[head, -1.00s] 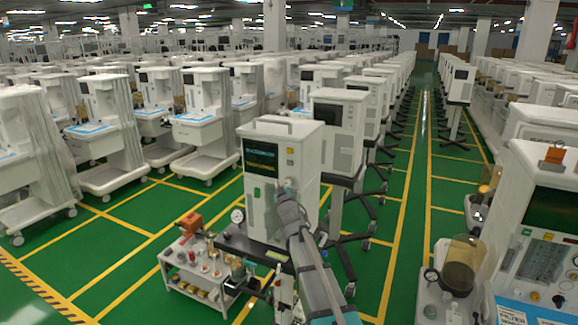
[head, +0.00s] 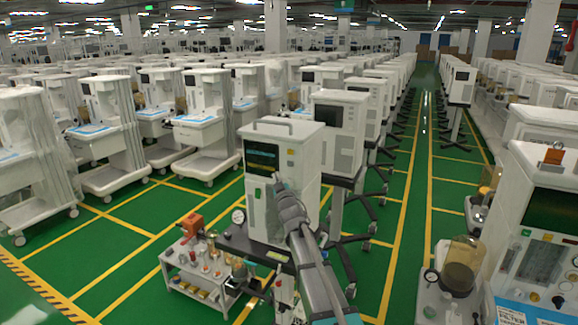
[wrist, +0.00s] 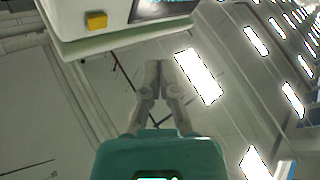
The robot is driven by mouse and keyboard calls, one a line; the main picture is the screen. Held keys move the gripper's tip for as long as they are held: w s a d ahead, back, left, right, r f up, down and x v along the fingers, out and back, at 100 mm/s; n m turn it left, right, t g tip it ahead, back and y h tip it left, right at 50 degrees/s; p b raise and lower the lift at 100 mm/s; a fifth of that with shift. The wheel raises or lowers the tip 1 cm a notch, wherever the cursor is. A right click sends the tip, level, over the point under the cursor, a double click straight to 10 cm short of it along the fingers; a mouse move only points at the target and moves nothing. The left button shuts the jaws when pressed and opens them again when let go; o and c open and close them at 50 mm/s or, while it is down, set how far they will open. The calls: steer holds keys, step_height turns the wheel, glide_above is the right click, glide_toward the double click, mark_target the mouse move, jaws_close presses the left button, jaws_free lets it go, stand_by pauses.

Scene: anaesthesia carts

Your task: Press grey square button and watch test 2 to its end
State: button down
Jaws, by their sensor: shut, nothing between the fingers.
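The white machine (head: 308,165) with a dark screen (head: 262,157) stands in the middle of the head view. A yellow square button (head: 290,152) is right of the screen, with a small greyish spot (head: 290,163) below it; I cannot tell if that is the grey square button. The test text is too small to read. My gripper (head: 278,184) is in front of the machine's face, below the screen. In the wrist view the fingers (wrist: 158,68) are shut and empty, apart from the machine's edge. The yellow button (wrist: 95,20) and a screen corner (wrist: 160,8) also show there.
A small white cart (head: 195,270) with a gauge and an orange part stands left of the machine. More white machines (head: 338,125) line up behind it. Another machine with an amber canister (head: 460,265) stands at right. The green aisle (head: 415,215) between is clear.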

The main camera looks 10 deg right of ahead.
mark_target(287, 163)
steer(key=shift+w+d, duration=0.7)
steer(key=shift+w, duration=0.35)
steer(key=shift+w+d, duration=0.75)
steer(key=shift+w, duration=0.25)
steer(key=shift+w+d, duration=0.7)
steer(key=shift+w, duration=0.35)
steer(key=shift+w+d, duration=0.25)
steer(key=shift+w, duration=0.05)
steer(key=shift+w+d, duration=0.55)
steer(key=shift+w, duration=0.1)
stand_by(0.4)
steer(key=shift+s+a, duration=0.1)
steer(key=shift+s, duration=0.1)
steer(key=shift+s+a, duration=0.45)
steer(key=shift+s, duration=0.1)
stand_by(0.6)
steer(key=shift+s+a, duration=0.75)
steer(key=shift+s, duration=0.25)
steer(key=shift+s+a, duration=0.7)
steer(key=shift+s, duration=0.3)
